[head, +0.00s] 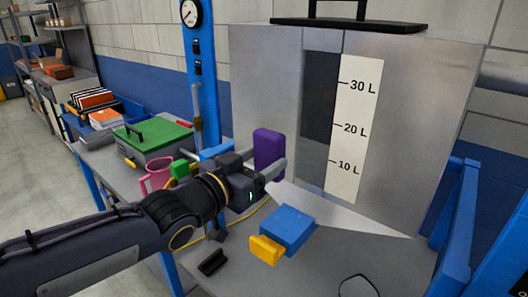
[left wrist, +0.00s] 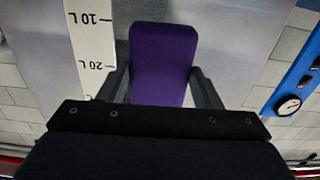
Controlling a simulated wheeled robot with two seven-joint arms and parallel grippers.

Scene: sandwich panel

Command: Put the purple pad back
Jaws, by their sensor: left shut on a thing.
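The purple pad (head: 268,153) is a rounded upright block in front of the left side of the grey metal tank. My left gripper (head: 272,171) is shut on its lower part and holds it above the bench. In the left wrist view the pad (left wrist: 162,60) stands between the two fingers of the gripper (left wrist: 163,90), with the tank face behind it. Its lower end is hidden by the gripper body. My right gripper is not in view.
The tank (head: 410,130) has a litre scale (head: 353,130). A blue block (head: 287,228) with a yellow part (head: 265,249) and a black clip-like thing (head: 212,262) lie on the bench. A pink mug (head: 157,178), a green block (head: 180,169) and a green-lidded box (head: 155,140) stand left.

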